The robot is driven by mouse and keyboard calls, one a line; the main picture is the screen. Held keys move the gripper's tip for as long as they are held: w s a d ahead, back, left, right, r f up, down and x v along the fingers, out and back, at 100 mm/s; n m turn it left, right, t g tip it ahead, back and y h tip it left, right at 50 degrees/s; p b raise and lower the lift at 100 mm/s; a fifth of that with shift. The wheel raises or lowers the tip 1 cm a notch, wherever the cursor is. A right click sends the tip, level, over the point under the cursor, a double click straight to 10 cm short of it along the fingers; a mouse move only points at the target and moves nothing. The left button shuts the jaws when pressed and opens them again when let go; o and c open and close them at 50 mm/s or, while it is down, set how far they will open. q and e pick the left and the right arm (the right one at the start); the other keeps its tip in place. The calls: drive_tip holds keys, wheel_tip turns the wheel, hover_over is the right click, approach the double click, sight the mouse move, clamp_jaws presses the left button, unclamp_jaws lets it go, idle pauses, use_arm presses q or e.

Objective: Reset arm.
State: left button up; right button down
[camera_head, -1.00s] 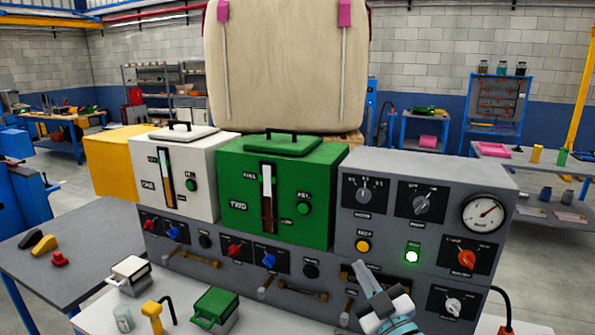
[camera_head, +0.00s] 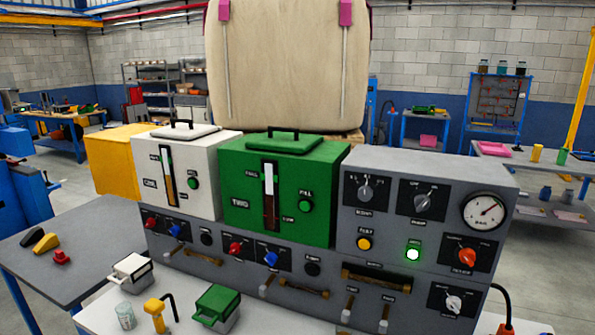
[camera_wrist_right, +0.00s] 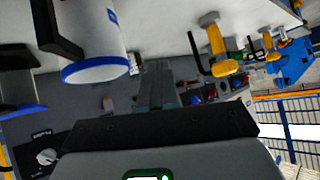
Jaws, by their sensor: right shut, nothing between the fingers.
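My right gripper (camera_wrist_right: 156,88) shows in the right wrist view, its grey fingers together with nothing between them. It is not in the head view. My left gripper is in neither view. The grey control panel (camera_head: 430,185) stands on the bench in the head view, with dials, a gauge (camera_head: 483,211), a lit green button (camera_head: 413,254) and a red knob (camera_head: 467,257). A white box (camera_head: 180,185) and a green box (camera_head: 285,195) stand to its left. Part of the panel, with a white knob (camera_wrist_right: 46,157), shows tilted in the wrist view.
A small white container (camera_head: 131,272), a small green one (camera_head: 218,305), a clear cup (camera_head: 126,315) and a yellow tool (camera_head: 155,312) stand on the front bench. A side table (camera_head: 35,275) is at left.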

drive_tip(key=s+a+f+m+g, duration=0.15)
drive_tip(key=s+f+g, duration=0.35)
drive_tip(key=s, duration=0.5)
drive_tip(key=s+f+m+g, duration=0.35)
drive_tip(key=s+f, duration=0.35)
drive_tip(key=s, duration=0.3)
wheel_tip(320, 180, down, 10)
drive_tip(key=s+b, duration=0.1)
drive_tip(key=b, duration=0.9)
drive_tip(key=shift+s+n, duration=0.2)
drive_tip(key=shift+n, duration=0.1)
drive_tip(key=shift+d+g, duration=0.1)
drive_tip(key=shift+g, duration=0.15)
